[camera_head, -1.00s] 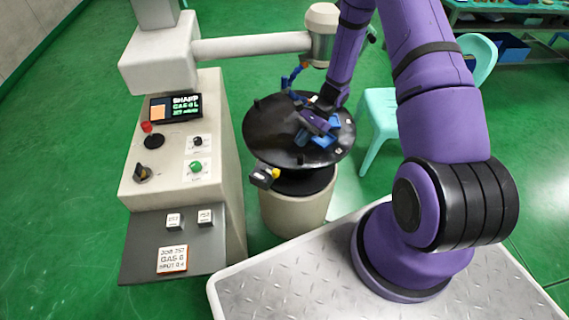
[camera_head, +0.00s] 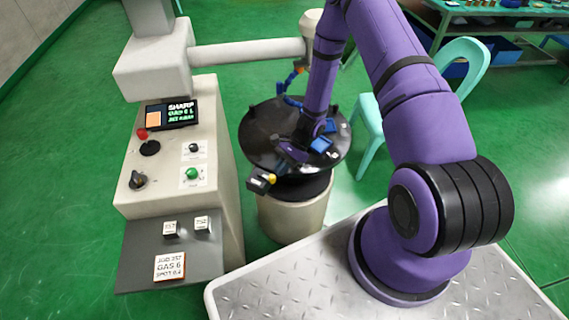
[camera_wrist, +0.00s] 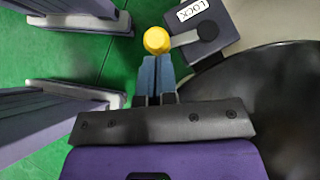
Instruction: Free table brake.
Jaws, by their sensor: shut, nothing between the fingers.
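The table brake is a dark box (camera_wrist: 200,25) marked LOCK with a short grey lever ending in a yellow knob (camera_wrist: 157,40). In the head view the brake box (camera_head: 258,184) and its yellow knob (camera_head: 271,178) sit at the near left rim of the round black table (camera_head: 262,125). My gripper (camera_wrist: 155,60) is shut and empty, with blue-grey fingertips right at the knob in the wrist view. Whether they touch it is unclear. In the head view my gripper (camera_head: 285,155) is over the table's near rim, partly hidden by my wrist.
Blue blocks (camera_head: 321,144) and a blue jointed hose (camera_head: 290,85) are on the table. A beige control console (camera_head: 215,110) stands left, its arm overhead. A teal chair (camera_head: 455,80) stands right. Green floor lies open at far left.

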